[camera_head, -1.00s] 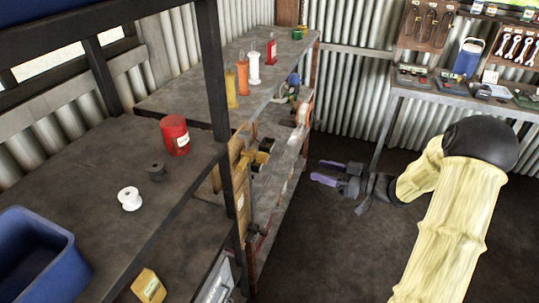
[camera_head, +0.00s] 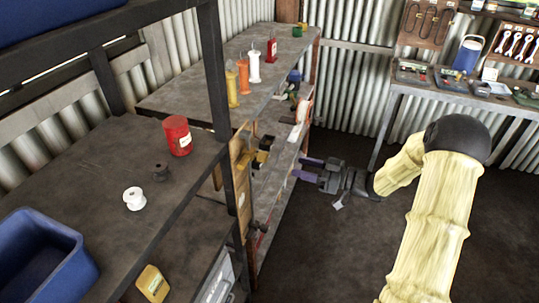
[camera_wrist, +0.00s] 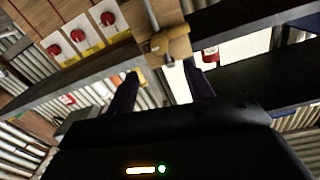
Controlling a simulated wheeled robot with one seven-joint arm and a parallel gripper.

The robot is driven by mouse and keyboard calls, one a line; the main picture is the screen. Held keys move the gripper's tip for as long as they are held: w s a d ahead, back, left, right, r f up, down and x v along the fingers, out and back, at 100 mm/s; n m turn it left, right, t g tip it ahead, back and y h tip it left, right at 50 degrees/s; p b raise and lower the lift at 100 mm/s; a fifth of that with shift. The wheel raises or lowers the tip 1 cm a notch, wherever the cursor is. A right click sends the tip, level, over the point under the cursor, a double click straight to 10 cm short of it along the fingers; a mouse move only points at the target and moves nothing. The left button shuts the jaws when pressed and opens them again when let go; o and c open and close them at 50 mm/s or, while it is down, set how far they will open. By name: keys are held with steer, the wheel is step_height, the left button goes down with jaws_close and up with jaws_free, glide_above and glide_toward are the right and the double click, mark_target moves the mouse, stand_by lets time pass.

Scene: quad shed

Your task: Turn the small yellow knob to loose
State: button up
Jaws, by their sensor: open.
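A wooden board (camera_head: 241,190) stands on edge at the shelf post, with small dark and yellow fittings (camera_head: 261,158) on its right side. In the wrist view a wooden panel (camera_wrist: 178,22) carries a brass-yellow fitting (camera_wrist: 170,42) beside a thin grey rod. It lies ahead of the fingers; I cannot tell for sure that this is the small yellow knob or how it is turned. My gripper (camera_head: 298,167) is open and empty, its purple fingers pointing left at the board, with a gap between. The wrist view shows the fingers (camera_wrist: 163,82) apart below the fitting.
Red knobs (camera_wrist: 108,19) on pale plates sit on a wooden panel in the wrist view. A dark shelf post (camera_head: 222,110) stands left of the board. Bottles (camera_head: 254,65) stand on the upper shelf. A workbench (camera_head: 440,88) is at back right. The floor (camera_head: 320,250) is clear.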

mark_target(261, 157)
steer(key=p+x, duration=0.3)
steer(key=x, duration=0.8)
steer(key=shift+c, duration=0.2)
steer(key=c, duration=0.9)
